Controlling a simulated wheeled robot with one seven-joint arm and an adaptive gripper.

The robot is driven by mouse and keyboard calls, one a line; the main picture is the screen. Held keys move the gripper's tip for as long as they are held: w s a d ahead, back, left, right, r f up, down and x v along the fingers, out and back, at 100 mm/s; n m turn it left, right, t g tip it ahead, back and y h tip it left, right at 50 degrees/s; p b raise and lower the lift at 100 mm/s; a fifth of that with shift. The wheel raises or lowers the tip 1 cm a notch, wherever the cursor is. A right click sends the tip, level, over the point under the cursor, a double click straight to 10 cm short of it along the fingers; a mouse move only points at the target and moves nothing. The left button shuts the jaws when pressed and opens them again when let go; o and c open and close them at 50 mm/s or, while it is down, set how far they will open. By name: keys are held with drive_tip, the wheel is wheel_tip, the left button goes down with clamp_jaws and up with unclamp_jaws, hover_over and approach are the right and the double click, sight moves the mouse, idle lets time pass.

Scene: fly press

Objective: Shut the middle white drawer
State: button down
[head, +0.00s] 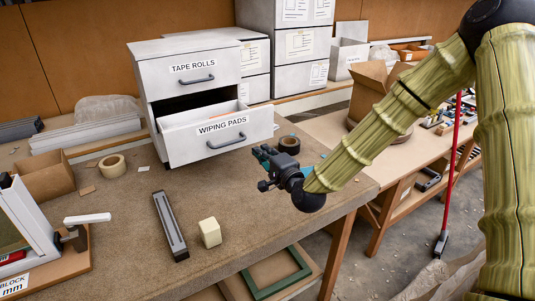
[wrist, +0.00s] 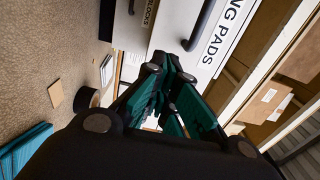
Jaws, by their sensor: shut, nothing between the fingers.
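The middle white drawer (head: 207,139), labelled WIPING PADS, stands pulled out of the white drawer unit (head: 153,55), with its inside partly showing. Its front with the dark handle also fills the top of the wrist view (wrist: 182,22). My gripper (head: 259,154) is shut and empty, just right of the drawer front in the head view. In the wrist view its teal fingers (wrist: 172,66) meet in front of the drawer front, near the handle. I cannot tell whether they touch it.
The TAPE ROLLS drawer (head: 190,72) above is shut. A dark tape roll (head: 289,144) lies behind my gripper. A dark metal bar (head: 170,225) and a cream block (head: 210,232) lie on the bench (head: 120,229) in front. The bench's right edge runs below my arm.

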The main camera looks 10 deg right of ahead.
sight(249, 139)
drive_tip(key=p+x, duration=0.3)
drive_tip(key=x, duration=0.5)
drive_tip(key=shift+w+a, duration=0.1)
drive_tip(key=shift+w, duration=0.2)
